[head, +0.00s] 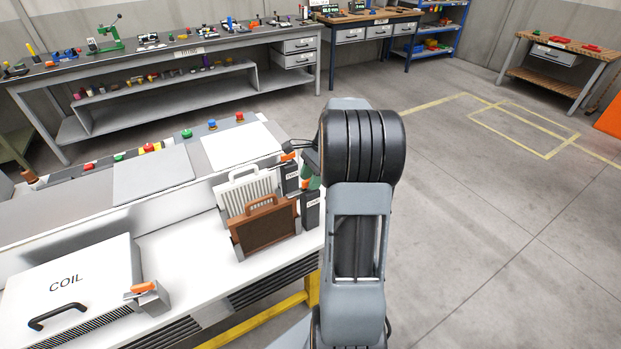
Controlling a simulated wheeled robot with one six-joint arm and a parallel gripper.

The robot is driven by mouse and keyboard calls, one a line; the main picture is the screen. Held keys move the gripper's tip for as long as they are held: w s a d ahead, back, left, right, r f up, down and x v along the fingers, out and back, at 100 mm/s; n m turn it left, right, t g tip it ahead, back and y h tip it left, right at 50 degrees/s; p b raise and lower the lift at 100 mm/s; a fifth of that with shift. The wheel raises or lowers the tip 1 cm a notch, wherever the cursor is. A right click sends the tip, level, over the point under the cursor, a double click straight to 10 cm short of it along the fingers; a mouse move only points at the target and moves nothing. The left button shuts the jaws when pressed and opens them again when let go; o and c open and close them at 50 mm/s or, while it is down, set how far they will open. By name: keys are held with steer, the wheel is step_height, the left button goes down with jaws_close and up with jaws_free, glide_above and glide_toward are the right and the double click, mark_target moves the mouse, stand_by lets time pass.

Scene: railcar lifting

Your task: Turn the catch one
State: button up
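Two dark posts with small white labels stand at the right end of the white bench. The rear post (291,180) has an orange lever (289,156) on top. The front post (312,210) has an orange lever (307,183) above it. The label lettering is too small to read, so I cannot tell which is catch one. A third orange lever (143,287) sits on a grey block beside the COIL box. My gripper (300,150) is at the rear post, close to its lever. My arm hides part of it, and contact and finger opening are unclear.
A brown slotted panel (266,226) and a pale ribbed panel with a handle (246,194) stand upright left of the posts. The white COIL box (70,280) is at front left. A button console (150,172) runs behind.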

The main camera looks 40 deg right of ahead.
steer(key=shift+f, duration=0.15)
jaws_close()
stand_by(0.4)
